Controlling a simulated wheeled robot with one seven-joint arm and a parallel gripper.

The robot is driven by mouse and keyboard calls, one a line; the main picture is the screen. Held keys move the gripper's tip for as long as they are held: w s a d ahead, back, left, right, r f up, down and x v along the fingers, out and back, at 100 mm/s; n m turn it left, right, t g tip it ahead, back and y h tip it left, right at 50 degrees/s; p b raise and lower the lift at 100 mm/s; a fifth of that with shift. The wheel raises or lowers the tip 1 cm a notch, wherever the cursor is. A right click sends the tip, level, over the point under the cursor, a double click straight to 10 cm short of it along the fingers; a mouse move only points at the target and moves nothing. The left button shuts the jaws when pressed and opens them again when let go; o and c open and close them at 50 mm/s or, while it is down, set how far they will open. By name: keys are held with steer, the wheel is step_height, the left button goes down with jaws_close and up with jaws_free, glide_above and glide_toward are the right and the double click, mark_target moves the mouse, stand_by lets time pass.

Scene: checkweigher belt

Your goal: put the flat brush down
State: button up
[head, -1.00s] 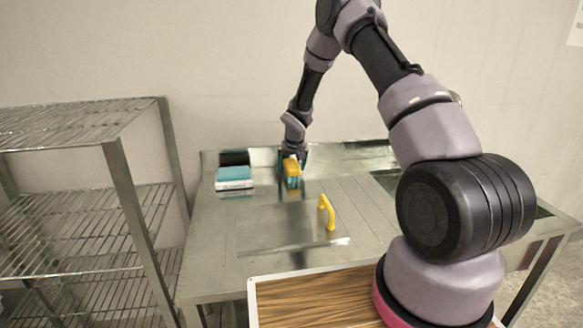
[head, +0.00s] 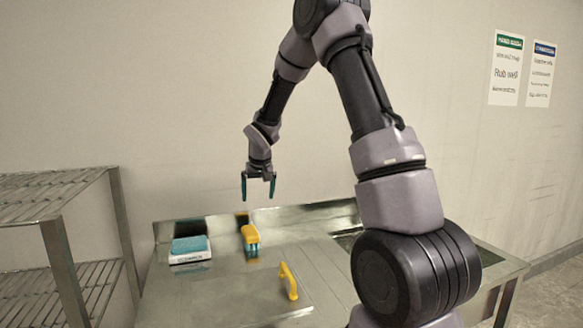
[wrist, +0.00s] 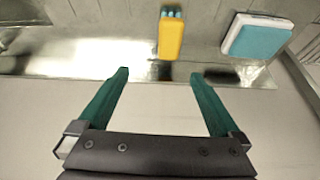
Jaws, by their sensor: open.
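The flat brush (head: 250,237) has a yellow body and teal bristles. It rests on the steel table (head: 225,290) toward the back, right of the white-and-blue block. In the wrist view the brush (wrist: 171,38) shows beyond my fingertips, with nothing between the fingers. My gripper (head: 258,190) is open and empty, raised above the brush and apart from it. Its two teal fingers (wrist: 160,75) are spread wide in the wrist view.
A white block with a blue top (head: 190,249) sits left of the brush. A wire shelf (head: 75,240) is at the left. A raised steel edge (head: 310,219) runs along the table's back.

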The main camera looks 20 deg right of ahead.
steer(key=s+d+r+m+t, duration=0.1)
steer(key=s+d+r, duration=0.1)
steer(key=s+r, duration=0.65)
steer(key=s+d+r+m, duration=0.1)
steer(key=s+d+r, duration=0.2)
steer(key=s+r, duration=0.55)
steer(key=s+r+y, duration=0.1)
steer(key=s+r, duration=0.1)
steer(key=s, duration=0.7)
steer(key=s+a+r+m+t+y, duration=0.1)
steer(key=s+r, duration=0.2)
steer(key=s, duration=0.6)
steer(key=shift+s+m, duration=0.3)
steer(key=shift+s, duration=0.1)
steer(key=shift+c, duration=0.3)
steer(key=shift+a, duration=0.1)
steer(key=c, duration=0.7)
steer(key=shift+c, duration=0.2)
